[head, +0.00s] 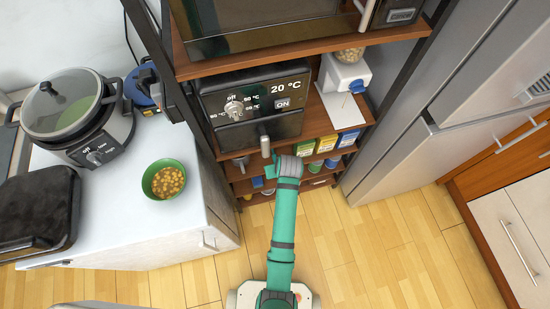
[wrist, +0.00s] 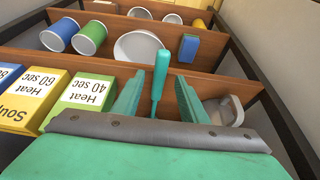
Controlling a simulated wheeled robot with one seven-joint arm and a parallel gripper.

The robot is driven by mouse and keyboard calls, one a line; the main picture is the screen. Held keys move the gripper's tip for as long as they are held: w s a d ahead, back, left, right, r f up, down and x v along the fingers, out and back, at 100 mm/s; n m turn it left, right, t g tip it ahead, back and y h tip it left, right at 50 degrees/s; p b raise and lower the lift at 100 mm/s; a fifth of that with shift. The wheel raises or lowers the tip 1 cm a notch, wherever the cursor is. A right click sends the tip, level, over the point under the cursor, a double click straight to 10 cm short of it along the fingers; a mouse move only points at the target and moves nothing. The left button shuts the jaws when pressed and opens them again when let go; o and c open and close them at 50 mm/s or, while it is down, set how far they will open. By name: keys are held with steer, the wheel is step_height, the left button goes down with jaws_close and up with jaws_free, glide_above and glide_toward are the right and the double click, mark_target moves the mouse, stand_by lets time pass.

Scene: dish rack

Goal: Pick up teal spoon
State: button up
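The teal spoon (wrist: 162,62) shows in the wrist view as a slim teal piece standing roughly upright in the picture, wider at its upper end. My gripper (wrist: 160,77) is open, with one teal finger on each side of the spoon. A gap shows between the spoon and each finger. The spoon's lower end is close to my gripper's grey edge, and I cannot tell what it rests on. In the head view my teal arm reaches the shelf unit, and I cannot make out the spoon or the fingertips.
Soup boxes (wrist: 88,95) stand left of my gripper; a white cup (wrist: 225,110) lies to its right. Wooden shelves (wrist: 185,65) hold cups and a white bowl (wrist: 140,46). A black oven (head: 255,105) sits above. A green bowl (head: 163,179) and cooker (head: 78,115) stand on the left counter.

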steer(key=shift+x, duration=0.8)
steer(key=shift+c, duration=0.6)
jaws_close()
steer(key=shift+r, duration=0.1)
